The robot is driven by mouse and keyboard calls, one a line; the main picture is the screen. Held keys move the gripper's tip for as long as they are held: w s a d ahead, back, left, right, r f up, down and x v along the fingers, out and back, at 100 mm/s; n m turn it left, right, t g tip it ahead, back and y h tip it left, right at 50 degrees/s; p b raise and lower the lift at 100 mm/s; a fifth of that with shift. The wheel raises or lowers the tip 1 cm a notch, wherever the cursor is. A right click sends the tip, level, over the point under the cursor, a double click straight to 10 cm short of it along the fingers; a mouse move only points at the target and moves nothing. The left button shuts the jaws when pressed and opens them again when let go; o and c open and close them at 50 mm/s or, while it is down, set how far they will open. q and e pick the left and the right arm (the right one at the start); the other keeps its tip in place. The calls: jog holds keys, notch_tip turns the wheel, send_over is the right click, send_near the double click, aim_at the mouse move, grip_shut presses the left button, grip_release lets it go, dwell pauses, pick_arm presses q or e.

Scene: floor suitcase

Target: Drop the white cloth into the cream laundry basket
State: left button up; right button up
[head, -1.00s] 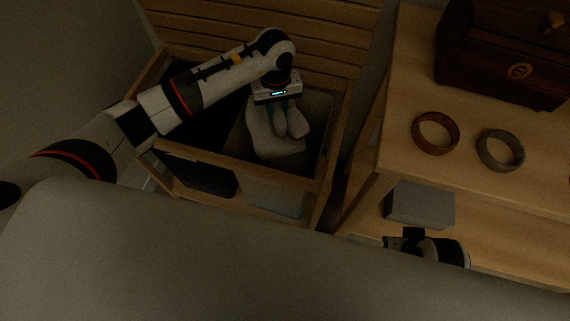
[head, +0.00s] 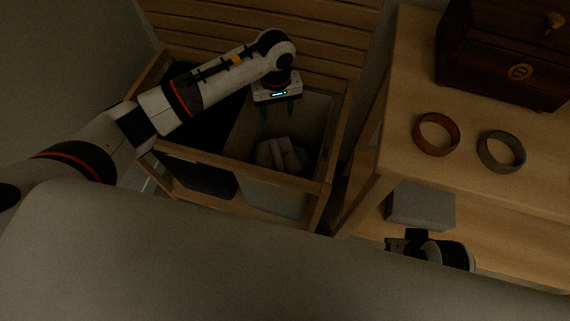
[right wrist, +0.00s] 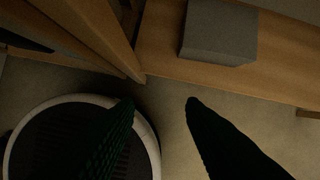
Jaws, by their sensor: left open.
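The white cloth (head: 282,155) lies crumpled inside the cream laundry basket (head: 311,115), low down near its front wall. The basket sits in the right half of a wooden frame. My left gripper (head: 278,112) is open and empty above the basket, apart from the cloth. My right gripper (right wrist: 158,103) shows in the right wrist view with its two dark fingers spread and nothing between them. In the head view, my right gripper is at the lower right, by the low shelf.
A dark basket (head: 205,179) fills the frame's left half. A wooden bench to the right holds a brown ring (head: 436,150), a grey ring (head: 501,167) and a dark wooden box (head: 505,75). A grey box (head: 421,206) sits on its lower shelf.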

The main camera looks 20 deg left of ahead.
pick_arm(q)
notch_tip(320, 180, up, 12)
jog(key=p, duration=0.1)
jog(key=shift+f, duration=0.25)
pick_arm(e)
notch_tip(320, 180, down, 6)
jog(key=shift+w+a, duration=0.15)
jog(key=shift+w, duration=0.25)
